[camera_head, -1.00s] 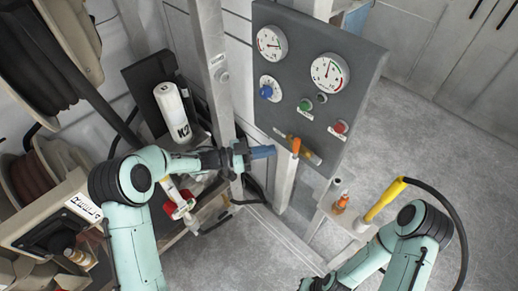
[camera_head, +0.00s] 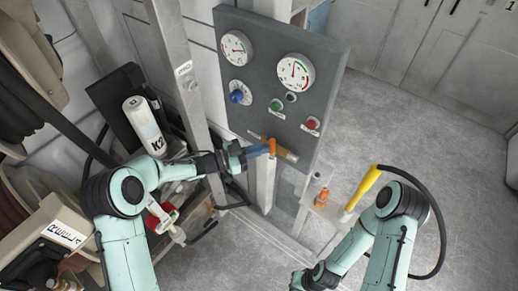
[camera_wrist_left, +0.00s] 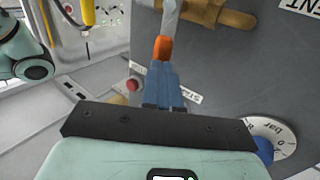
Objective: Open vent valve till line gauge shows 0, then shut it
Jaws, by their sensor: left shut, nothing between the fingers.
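The grey gauge panel (camera_head: 325,100) carries a brass valve (camera_head: 288,154) low down, with an orange-tipped lever (camera_head: 272,147). In the left wrist view, the lever (camera_wrist_left: 163,46) stands crosswise to the brass body (camera_wrist_left: 225,15), beside a label ending in "NT". My left gripper (camera_head: 262,150) is shut and empty. Its blue fingertips (camera_wrist_left: 162,75) are right at the orange tip; contact is unclear. A larger gauge (camera_head: 295,72) has its needle pointing roughly up; a smaller gauge (camera_head: 236,47) sits upper left. Which is the line gauge is unreadable. My right gripper (camera_head: 300,282) is at the bottom edge, jaws unclear.
Blue (camera_head: 237,97), green (camera_head: 276,106) and red (camera_head: 312,123) knobs sit on the panel. A metal post (camera_head: 182,80) stands close to my left arm. Floor at right is clear.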

